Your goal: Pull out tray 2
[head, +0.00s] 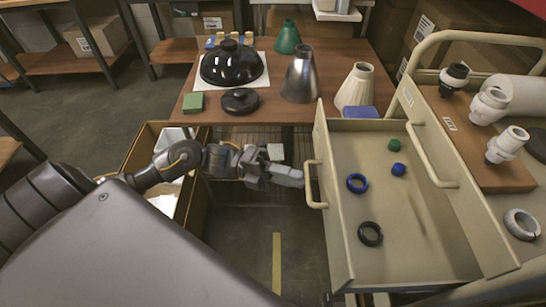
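A beige tray (345,228) extends out to the left from the cart on the right. It has a beige bar handle (312,186) on its left end. In it lie a blue ring (357,184), a black ring (370,234), a blue cap (398,169) and a green cap (394,145). No number shows on the tray. My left gripper (296,178) is close to the left side of the handle; I cannot tell whether it touches it or whether its fingers are apart. My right gripper is not in view.
The cart top (470,150) carries white fittings and a ring, with another handle (432,165) below its edge. A wooden table (270,108) with lamp shades stands behind. An open cardboard box (140,150) is beside my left arm. The floor between box and tray is clear.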

